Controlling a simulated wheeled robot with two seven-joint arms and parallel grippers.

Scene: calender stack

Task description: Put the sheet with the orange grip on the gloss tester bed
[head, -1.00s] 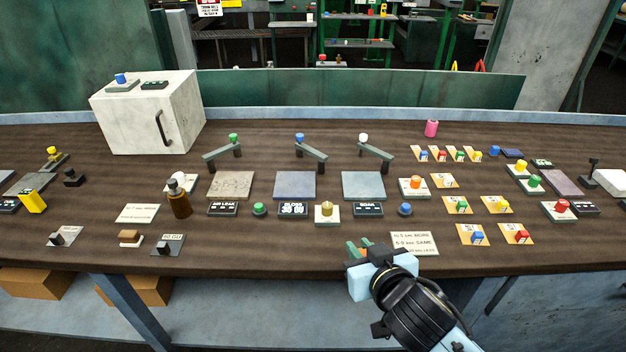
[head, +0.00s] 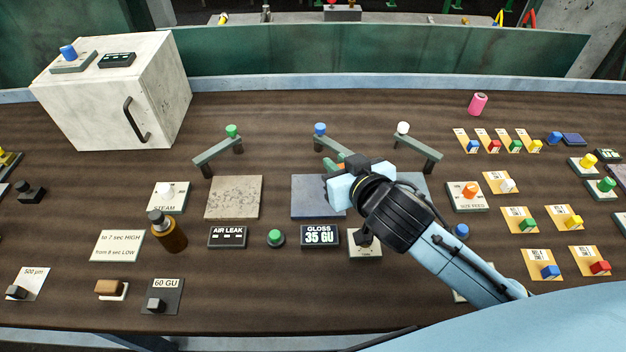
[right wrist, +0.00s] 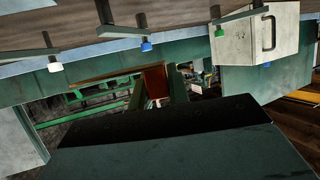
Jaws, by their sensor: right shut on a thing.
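My right gripper (head: 335,172) is over the far right part of the gloss tester bed (head: 309,205), a blue-grey square plate behind the display reading "GLOSS 35 GU" (head: 320,236). Its jaws are shut on a small orange-red grip (head: 341,157), mostly hidden between the green fingers. In the right wrist view this grip (right wrist: 155,82) shows reddish-brown between the fingers, with a thin tan edge, apparently the sheet (right wrist: 105,76), beside it. I cannot tell whether the sheet touches the bed. My left gripper is out of view.
The blue-tipped arm (head: 320,130) stands behind the bed, close to my gripper. A speckled plate (head: 233,197) lies to the left, and another plate (head: 412,188) is partly behind my arm. A brown bottle (head: 168,234) and a white cabinet (head: 95,95) stand further left.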

